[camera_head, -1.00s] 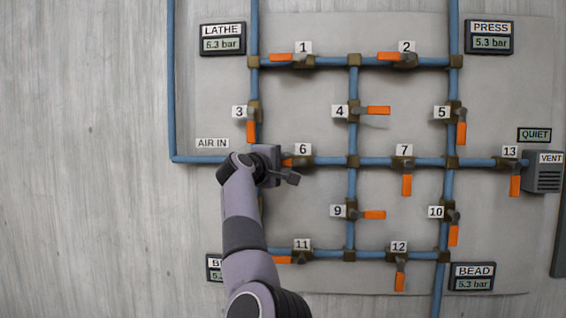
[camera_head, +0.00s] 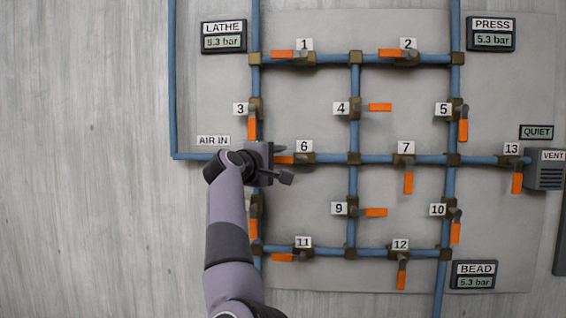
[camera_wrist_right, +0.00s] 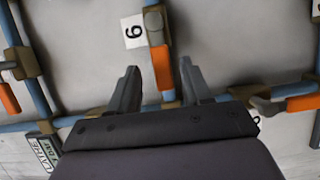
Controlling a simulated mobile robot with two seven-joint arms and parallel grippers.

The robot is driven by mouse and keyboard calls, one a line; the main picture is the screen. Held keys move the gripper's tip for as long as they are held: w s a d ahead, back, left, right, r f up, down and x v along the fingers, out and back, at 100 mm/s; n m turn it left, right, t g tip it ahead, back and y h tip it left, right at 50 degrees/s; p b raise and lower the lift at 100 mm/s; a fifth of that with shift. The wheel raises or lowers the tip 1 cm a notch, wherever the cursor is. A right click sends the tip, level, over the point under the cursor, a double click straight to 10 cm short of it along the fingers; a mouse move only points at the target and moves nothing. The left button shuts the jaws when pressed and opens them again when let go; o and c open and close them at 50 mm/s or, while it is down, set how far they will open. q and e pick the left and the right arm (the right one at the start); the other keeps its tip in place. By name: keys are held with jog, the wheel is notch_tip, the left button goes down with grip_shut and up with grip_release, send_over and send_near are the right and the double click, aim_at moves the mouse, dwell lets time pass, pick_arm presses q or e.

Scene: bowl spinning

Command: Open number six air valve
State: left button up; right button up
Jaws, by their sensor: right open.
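The number six air valve (camera_head: 304,159) is a dark brass body on the horizontal blue pipe under the label 6 (camera_head: 304,146). Its orange handle (camera_head: 284,160) points left, in line with the pipe. My right gripper (camera_head: 284,164) is at the left end of this handle with its jaws open. In the right wrist view the orange handle (camera_wrist_right: 161,70) lies between the two spread fingers of my gripper (camera_wrist_right: 159,66), with gaps on both sides. My left gripper is out of view.
Other valves with orange handles, such as valve 3 (camera_head: 252,128), valve 7 (camera_head: 408,182) and valve 11 (camera_head: 282,257), sit on the blue pipes. The LATHE display (camera_head: 223,42) reads about 5.3 bar. My arm covers the lower left display. Bare panel lies between the pipes.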

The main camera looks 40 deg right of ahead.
jog(key=v, duration=0.3)
jog(key=shift+s+a, duration=0.1)
jog(key=shift+a, duration=0.05)
dwell(0.5)
